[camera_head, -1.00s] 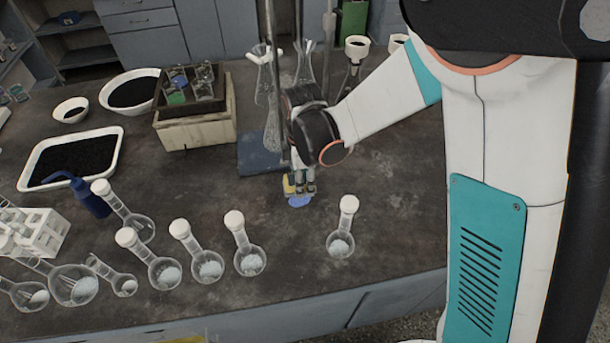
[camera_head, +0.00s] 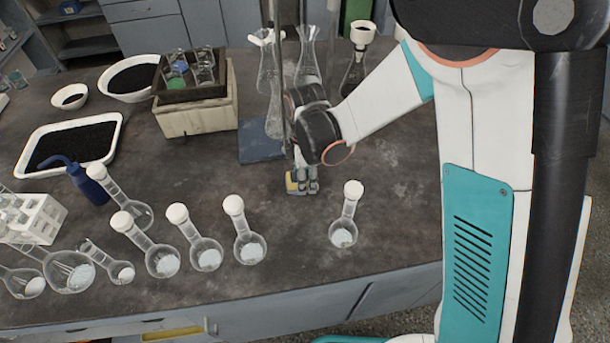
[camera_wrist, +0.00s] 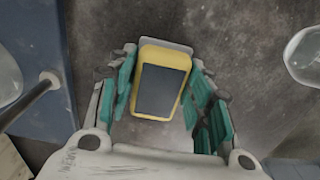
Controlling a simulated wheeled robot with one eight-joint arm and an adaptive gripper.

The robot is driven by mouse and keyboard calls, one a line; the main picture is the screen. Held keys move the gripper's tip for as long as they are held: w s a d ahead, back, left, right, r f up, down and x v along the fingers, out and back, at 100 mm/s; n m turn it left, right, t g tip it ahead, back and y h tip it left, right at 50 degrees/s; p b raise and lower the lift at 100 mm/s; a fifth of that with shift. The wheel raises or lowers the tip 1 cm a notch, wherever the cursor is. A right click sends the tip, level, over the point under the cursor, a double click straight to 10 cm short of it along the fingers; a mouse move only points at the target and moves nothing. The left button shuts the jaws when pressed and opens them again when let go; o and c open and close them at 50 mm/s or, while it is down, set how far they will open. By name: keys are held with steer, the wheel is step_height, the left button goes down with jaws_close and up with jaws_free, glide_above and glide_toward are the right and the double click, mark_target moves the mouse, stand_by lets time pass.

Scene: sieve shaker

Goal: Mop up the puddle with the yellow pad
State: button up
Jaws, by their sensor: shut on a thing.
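The yellow pad (camera_head: 291,184) is at the bench top below my wrist, partly hidden by my fingers. In the wrist view the yellow pad (camera_wrist: 165,56) has a dark grey rectangle on its upper face. My gripper (camera_head: 305,184) is shut on the pad, with teal-lined fingers along both sides in the wrist view (camera_wrist: 162,72). No blue puddle shows now in the head view. A thin greyish edge sticks out past the pad's far end in the wrist view; I cannot tell whether it is liquid or part of the pad.
A flask of pale powder (camera_head: 344,232) lies to the right of the pad, and several more lie to the left. A blue stand base (camera_head: 258,151) with a metal rod is just behind. Tall glass flasks stand beyond. Bare bench (camera_head: 400,170) is free to the right.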

steer(key=shift+f+b, duration=0.55)
steer(key=shift+f, duration=0.05)
stand_by(0.5)
